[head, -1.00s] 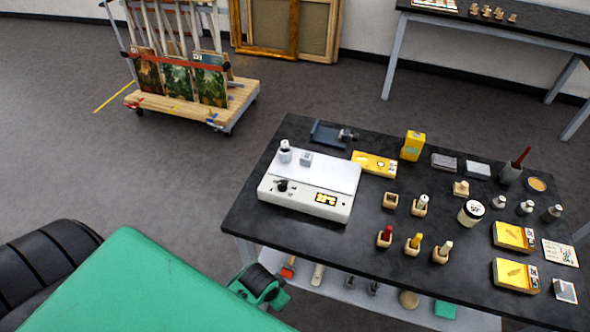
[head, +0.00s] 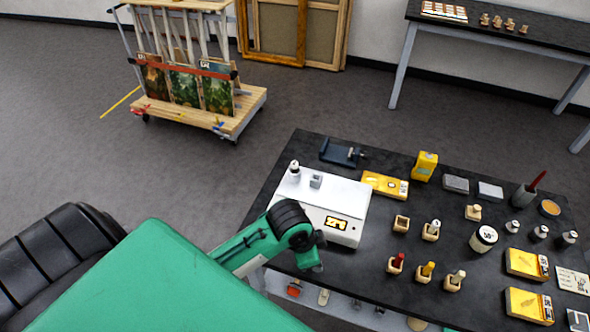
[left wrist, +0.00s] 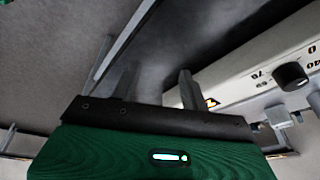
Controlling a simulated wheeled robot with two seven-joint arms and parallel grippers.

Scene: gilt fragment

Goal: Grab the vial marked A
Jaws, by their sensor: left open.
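Small vials stand on the black table (head: 385,255); no letter A is readable on any of them. A white vial with a dark top (head: 294,170) stands on the white instrument (head: 348,196). Red (head: 396,262), yellow (head: 427,270) and cream-topped (head: 457,279) vials sit in wooden blocks along the front, and a white-capped one (head: 433,228) sits in a block behind them. My left gripper (left wrist: 155,85) is open and empty, its two fingers apart, beside the instrument's front. In the head view my left wrist partly covers the instrument. My right gripper is out of view.
An empty wooden block (head: 401,223) is right of the instrument. Behind are a yellow flat box (head: 385,185) and a dark clamp-like tool (head: 340,153). A labelled jar (head: 484,238) and yellow boxes (head: 527,263) stand at right. A lower shelf holds small items.

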